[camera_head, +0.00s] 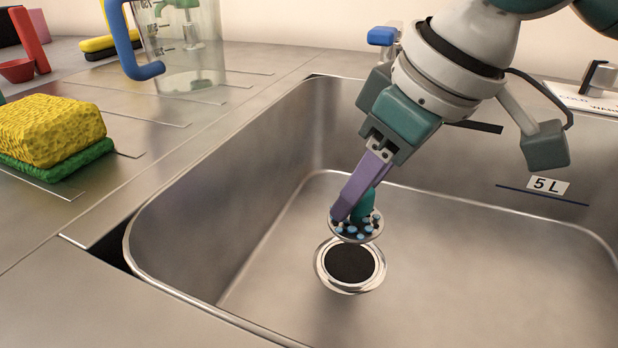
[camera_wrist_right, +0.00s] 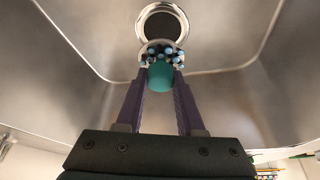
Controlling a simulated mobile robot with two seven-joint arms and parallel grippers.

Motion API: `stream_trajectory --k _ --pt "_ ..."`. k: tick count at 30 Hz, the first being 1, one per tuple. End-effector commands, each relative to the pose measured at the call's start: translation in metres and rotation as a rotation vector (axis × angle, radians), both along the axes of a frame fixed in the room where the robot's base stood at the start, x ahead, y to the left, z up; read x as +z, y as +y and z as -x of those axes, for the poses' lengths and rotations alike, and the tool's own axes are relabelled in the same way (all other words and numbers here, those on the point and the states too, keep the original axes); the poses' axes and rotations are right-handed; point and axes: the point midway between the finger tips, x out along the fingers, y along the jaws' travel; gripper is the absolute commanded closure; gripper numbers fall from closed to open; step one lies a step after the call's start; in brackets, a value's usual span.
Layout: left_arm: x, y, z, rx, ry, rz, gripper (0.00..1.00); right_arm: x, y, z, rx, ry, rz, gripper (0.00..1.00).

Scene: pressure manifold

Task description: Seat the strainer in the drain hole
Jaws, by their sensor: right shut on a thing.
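The strainer (camera_head: 357,229) is a small round metal disc with dark and light-blue spots and a teal knob. My right gripper (camera_head: 362,200) is shut on its teal knob and holds it in the sink. In the head view it appears just above the drain hole (camera_head: 350,263), apart from it. The drain hole is a dark round opening with a shiny metal ring in the sink floor. In the right wrist view the strainer (camera_wrist_right: 161,58) hangs between the purple fingers, and the drain hole (camera_wrist_right: 162,24) shows beyond it. My left gripper is out of view.
The steel sink (camera_head: 270,240) has raised walls and a rim around the drain. A yellow and green sponge (camera_head: 50,135) lies on the left counter. A clear jug with a blue handle (camera_head: 180,45) stands behind it. A "5 L" label (camera_head: 547,185) marks the sink wall.

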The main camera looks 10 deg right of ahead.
Motion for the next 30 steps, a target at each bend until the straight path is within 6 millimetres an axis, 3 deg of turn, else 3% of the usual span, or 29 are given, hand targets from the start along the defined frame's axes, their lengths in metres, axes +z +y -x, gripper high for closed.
stream_trajectory --k 1,8,15,26,27,30 --pt "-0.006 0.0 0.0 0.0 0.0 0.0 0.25 -0.012 0.0 0.001 0.001 0.002 -0.001 1.0" --pt "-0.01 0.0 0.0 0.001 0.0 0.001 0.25 -0.029 0.0 0.0 0.0 0.001 -0.001 1.0" --pt "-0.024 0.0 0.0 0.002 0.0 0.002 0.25 -0.065 0.0 0.001 0.0 0.001 0.0 1.0" --pt "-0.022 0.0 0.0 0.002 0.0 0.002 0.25 -0.068 0.0 0.0 0.0 0.0 -0.001 1.0" --pt "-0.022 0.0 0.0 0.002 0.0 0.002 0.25 -0.069 0.0 0.0 0.0 0.0 0.0 0.62" --pt "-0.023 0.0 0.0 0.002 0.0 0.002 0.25 -0.068 0.0 0.0 0.0 -0.001 -0.001 0.51"
